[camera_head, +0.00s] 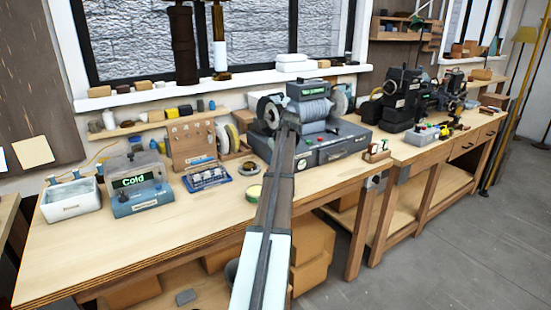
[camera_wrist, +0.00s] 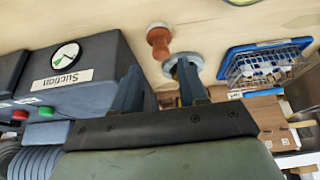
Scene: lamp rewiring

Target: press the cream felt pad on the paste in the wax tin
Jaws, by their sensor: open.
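I cannot tell whether the cream felt pad is part of the knob. My gripper (camera_wrist: 160,85) is open, its two fingers apart with nothing seen held between them. The left finger is near the knob; the right overlaps the dish in view.
A blue wire basket (camera_head: 207,176) and a box marked Cold (camera_head: 140,187) stand left of the tin. A grey machine marked Suction (camera_wrist: 70,75) is close to my gripper's left in the wrist view. A white tray (camera_head: 70,200) is far left.

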